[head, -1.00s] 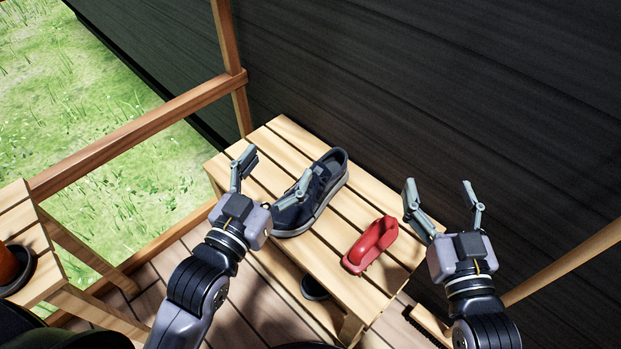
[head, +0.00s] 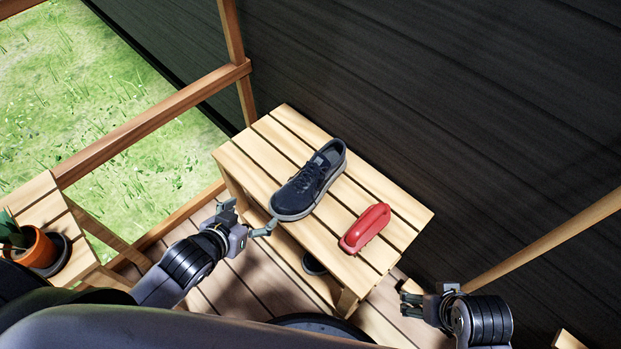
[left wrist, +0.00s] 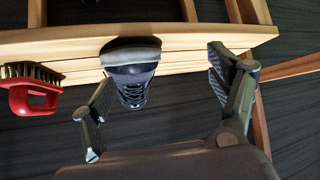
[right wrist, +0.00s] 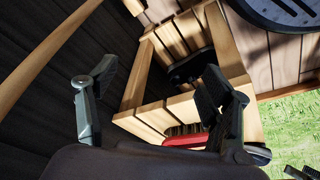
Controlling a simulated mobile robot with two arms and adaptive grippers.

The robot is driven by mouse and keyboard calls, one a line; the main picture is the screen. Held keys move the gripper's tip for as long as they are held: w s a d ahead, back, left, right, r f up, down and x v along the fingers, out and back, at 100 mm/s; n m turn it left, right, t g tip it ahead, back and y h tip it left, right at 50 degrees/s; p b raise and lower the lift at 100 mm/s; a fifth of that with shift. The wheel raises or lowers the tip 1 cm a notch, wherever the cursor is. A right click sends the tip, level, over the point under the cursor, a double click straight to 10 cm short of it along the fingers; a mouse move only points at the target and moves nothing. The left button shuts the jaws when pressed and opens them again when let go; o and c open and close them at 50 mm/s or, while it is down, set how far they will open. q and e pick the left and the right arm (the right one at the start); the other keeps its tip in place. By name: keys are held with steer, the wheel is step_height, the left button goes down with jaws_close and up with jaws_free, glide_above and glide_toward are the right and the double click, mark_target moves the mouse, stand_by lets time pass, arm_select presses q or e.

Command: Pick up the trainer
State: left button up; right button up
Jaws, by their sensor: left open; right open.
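The trainer (head: 309,183), a dark navy shoe with a grey sole and laces, lies upright on a slatted wooden bench (head: 355,200). In the left wrist view the trainer (left wrist: 132,75) shows end-on between the fingers, at the bench edge. My left gripper (head: 247,219) is open and empty, in front of the bench and apart from the trainer. My right gripper (head: 411,304) is open and empty, low past the bench's right front corner. In the right wrist view only a small dark part at the lower right may be the trainer.
A red-handled brush (head: 365,229) lies on the bench right of the trainer. A dark object (head: 313,265) is partly hidden under the bench top. A dark wall (head: 430,90) stands behind. A wooden railing (head: 150,125) and a side table with a potted plant (head: 40,248) are left.

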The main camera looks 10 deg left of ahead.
mark_target(303, 178)
step_height(303, 178, down, 5)
arm_select(q)
steer(key=w+d+m+h, duration=0.1)
steer(key=w+h, duration=0.1)
steer(key=w+t+h+b, duration=0.1)
steer(key=w+h, duration=0.1)
steer(key=h, duration=0.1)
steer(key=w+d+r+m+h+b, duration=0.1)
steer(key=w+h, duration=0.1)
steer(key=h, duration=0.1)
steer(key=shift+d+m+t, duration=0.3)
steer(key=shift+t, duration=0.1)
steer(key=x, duration=0.4)
steer(key=shift+w+d+b, duration=0.1)
steer(key=shift+b, duration=0.25)
steer(key=shift+x, duration=0.75)
steer(key=b+x, duration=0.1)
steer(key=x, duration=0.1)
steer(key=shift+w+d+f, duration=0.15)
steer(key=shift+w+d, duration=0.05)
steer(key=shift+b+x, duration=0.35)
steer(key=shift+x, duration=0.55)
steer(key=shift+d, duration=0.15)
arm_select(e)
steer(key=shift+t, duration=0.6)
steer(key=r, duration=0.3)
steer(key=w+r, duration=0.1)
steer(key=r, duration=0.1)
steer(key=shift+a+r, duration=0.2)
